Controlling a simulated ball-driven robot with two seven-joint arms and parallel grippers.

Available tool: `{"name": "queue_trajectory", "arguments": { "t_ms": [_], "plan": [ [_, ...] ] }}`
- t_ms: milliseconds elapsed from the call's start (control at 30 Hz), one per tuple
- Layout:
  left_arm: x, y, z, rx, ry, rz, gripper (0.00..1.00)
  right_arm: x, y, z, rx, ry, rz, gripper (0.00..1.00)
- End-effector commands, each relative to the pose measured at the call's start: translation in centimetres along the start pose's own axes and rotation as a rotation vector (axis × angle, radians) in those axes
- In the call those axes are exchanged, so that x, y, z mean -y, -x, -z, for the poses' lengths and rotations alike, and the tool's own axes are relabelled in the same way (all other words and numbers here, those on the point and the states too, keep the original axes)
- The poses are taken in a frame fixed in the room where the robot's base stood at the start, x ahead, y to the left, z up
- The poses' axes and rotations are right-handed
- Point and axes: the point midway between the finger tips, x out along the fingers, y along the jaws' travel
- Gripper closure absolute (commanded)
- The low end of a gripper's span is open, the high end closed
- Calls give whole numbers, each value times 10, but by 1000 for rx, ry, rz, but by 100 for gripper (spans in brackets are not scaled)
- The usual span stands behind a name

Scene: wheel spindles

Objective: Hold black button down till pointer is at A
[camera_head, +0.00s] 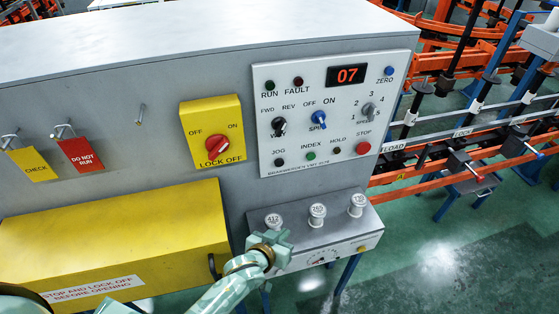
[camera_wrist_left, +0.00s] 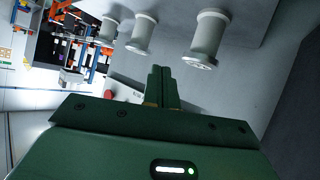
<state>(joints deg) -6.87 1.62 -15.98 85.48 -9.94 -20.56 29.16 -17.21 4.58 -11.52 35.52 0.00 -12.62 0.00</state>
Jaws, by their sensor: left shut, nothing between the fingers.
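My left gripper (camera_head: 281,241) is shut and empty, in front of the grey box (camera_head: 372,219) that juts from the machine below the panel. It hides the left part of the box's front. In the left wrist view its closed fingers (camera_wrist_left: 160,84) point toward the box's grey surface. A small dial (camera_head: 321,257) is on the box's front; its pointer and letters are too small to read. The black JOG button (camera_head: 279,162) is on the white panel, above the gripper and apart from it. No other black button can be made out clearly. My right gripper is not in view.
Three white spools, including the left one (camera_head: 273,222), stand on the box's top. The yellow cover (camera_head: 120,235) juts out at left. The white panel (camera_head: 330,110) carries several knobs and buttons; its display reads 07.

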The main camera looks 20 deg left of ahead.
Motion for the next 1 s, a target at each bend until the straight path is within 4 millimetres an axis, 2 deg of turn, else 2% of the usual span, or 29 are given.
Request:
{"name": "queue_trajectory", "arguments": {
  "t_ms": [33,100,200,333,400,533,1000],
  "plan": [
    [-5,4,25,-42,29,-5,100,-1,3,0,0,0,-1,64],
    [-9,9,53,-93,77,-11,100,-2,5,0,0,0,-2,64],
    [-15,18,87,-156,150,-20,100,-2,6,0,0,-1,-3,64],
    [-18,28,116,-209,252,-31,100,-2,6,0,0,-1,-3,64],
    [-18,31,124,-222,307,-34,100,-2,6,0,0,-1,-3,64],
    [-17,32,125,-222,358,-36,100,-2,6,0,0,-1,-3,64],
    [-11,25,128,-222,358,-37,100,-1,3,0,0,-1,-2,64]
  ]
}}
